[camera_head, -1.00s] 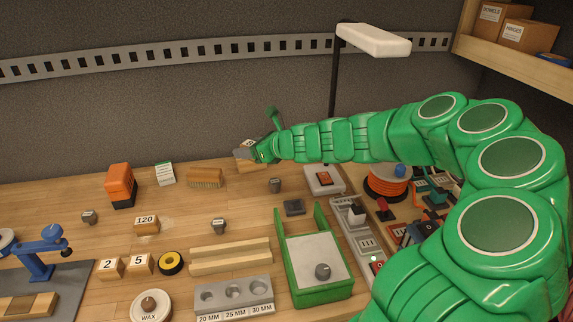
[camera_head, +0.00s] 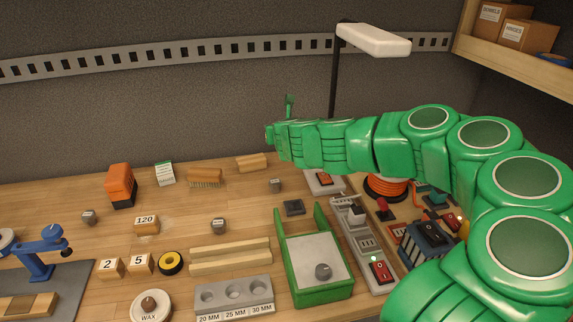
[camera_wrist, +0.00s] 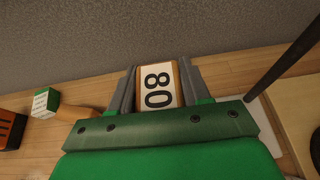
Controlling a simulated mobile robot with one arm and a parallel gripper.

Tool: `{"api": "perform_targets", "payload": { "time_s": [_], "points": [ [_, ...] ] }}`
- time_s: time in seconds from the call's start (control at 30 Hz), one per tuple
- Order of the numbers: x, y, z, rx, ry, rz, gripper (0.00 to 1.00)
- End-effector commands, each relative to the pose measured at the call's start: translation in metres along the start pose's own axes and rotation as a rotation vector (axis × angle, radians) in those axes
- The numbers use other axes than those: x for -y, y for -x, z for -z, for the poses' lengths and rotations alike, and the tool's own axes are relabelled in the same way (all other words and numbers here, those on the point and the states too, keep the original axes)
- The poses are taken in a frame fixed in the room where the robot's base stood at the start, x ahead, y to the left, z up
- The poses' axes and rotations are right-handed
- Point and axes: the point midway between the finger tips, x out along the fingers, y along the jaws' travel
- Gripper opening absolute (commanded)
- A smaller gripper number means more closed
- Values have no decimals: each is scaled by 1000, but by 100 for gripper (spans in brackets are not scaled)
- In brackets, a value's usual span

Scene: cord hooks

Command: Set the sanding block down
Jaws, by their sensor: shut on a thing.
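The sanding block (camera_wrist: 158,92), wooden with a white face marked 80, sits between the two grey fingers of my gripper (camera_wrist: 158,68) in the wrist view. The fingers press on both its sides, so my gripper is shut on it. In the head view my green arm reaches across to the back of the bench, and its end hides the fingers and the held block. I cannot tell how high the block is above the bench. A second block (camera_head: 147,224) marked 120 lies on the bench at the left.
A plain wooden piece (camera_head: 252,162) lies near the back wall. A brush (camera_head: 205,178), a green-and-white box (camera_head: 165,174) and an orange block (camera_head: 120,185) stand to its left. A lamp post (camera_head: 333,90) rises at the right. Bare bench shows around the wooden piece.

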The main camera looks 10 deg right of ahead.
Motion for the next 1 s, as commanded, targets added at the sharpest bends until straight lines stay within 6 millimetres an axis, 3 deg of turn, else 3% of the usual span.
{"api": "perform_targets", "payload": {
  "time_s": [0.3, 0.6, 1.0],
  "points": [
    [28, 10, -2, 0, -94, 226, 13],
    [43, 19, 0, -2, -144, 350, 13],
    [44, 3, 40, -6, -141, 350, 13]
  ]
}}
